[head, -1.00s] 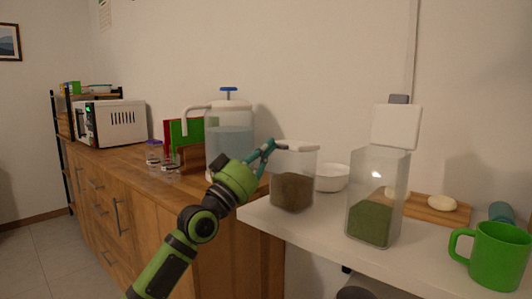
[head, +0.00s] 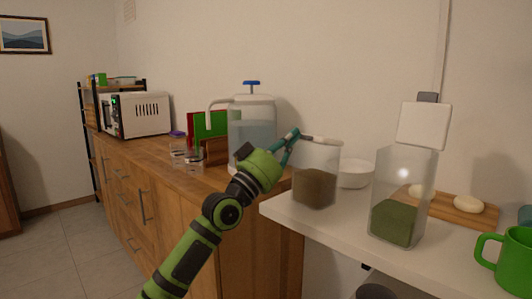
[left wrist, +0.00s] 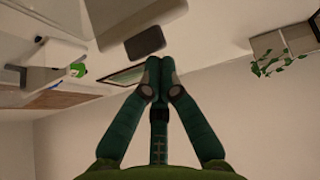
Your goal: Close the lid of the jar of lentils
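A clear jar with brown contents (head: 315,188) stands at the left end of the white shelf; its pale lid (head: 320,140) looks flat over the top, though I cannot tell if it is fully seated. A second clear jar with green contents (head: 394,222) stands to its right, its white square lid (head: 424,126) raised upright. No label shows which holds lentils. My left gripper (head: 296,133) is at the upper left edge of the brown jar, by its lid; contact is unclear. In the left wrist view its fingertips (left wrist: 158,64) are together with nothing visible between them, near a dark tab (left wrist: 145,42).
A white bowl (head: 355,174) stands behind the jars. A wooden board (head: 458,214) and green mug (head: 506,262) are to the right. A water dispenser (head: 252,125) stands on the wooden cabinet (head: 160,196) to the left, behind my left gripper.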

